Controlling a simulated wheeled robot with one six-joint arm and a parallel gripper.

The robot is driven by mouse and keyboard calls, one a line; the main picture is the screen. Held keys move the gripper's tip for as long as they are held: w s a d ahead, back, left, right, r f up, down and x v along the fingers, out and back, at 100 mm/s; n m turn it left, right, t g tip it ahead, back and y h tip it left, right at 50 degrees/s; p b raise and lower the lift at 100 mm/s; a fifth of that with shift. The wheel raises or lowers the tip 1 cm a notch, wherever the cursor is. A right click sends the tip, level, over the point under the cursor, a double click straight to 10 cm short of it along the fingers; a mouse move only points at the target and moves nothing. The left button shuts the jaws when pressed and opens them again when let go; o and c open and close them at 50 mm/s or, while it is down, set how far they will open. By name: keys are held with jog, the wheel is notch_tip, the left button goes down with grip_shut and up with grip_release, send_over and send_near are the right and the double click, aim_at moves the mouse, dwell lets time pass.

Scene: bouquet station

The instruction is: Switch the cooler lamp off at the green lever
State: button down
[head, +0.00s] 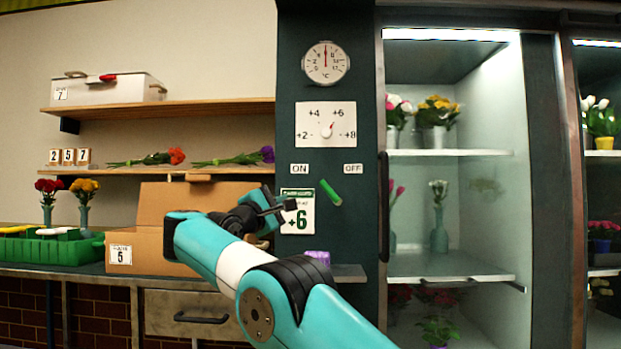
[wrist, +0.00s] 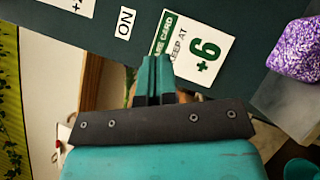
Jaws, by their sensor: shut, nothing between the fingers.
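The green lever (head: 330,192) is a short rod on the dark panel, tilted with its upper end to the left. It sits below and between the ON label (head: 300,169) and the OFF label (head: 352,169). The cooler lamp (head: 450,34) is a bright lit strip at the top of the cooler. My gripper (head: 287,205) is in front of the card left of the lever, apart from the lever in the picture. In the wrist view my gripper (wrist: 155,63) is shut and empty, below the ON label (wrist: 125,23). I cannot make out the lever there.
A "+6" card (head: 298,222) hangs on the panel. A purple block (head: 317,257) lies on a small ledge below. A cardboard box (head: 150,225) stands left behind my arm. The cooler's dark door handle (head: 384,205) is right of the lever.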

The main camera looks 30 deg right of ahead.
aim_at(329, 191)
jog(key=shift+r+p+x, duration=0.15)
jog(key=shift+p+x, duration=1.7)
jog(key=shift+p, duration=1.75)
jog(key=shift+r+p+x, duration=0.1)
jog(key=shift+p+x, duration=1.8)
jog(key=shift+p, duration=1.7)
jog(key=shift+s+d+r+b, duration=0.15)
jog(key=shift+s+d+b, duration=0.15)
jog(key=shift+d, duration=0.2)
jog(key=shift+s+d+r+b, duration=0.15)
jog(key=shift+s+d+b, duration=0.1)
jog(key=shift+d, duration=0.25)
jog(key=shift+s+d+r, duration=0.15)
jog(key=shift+d+r, duration=0.15)
jog(key=shift+d, duration=0.2)
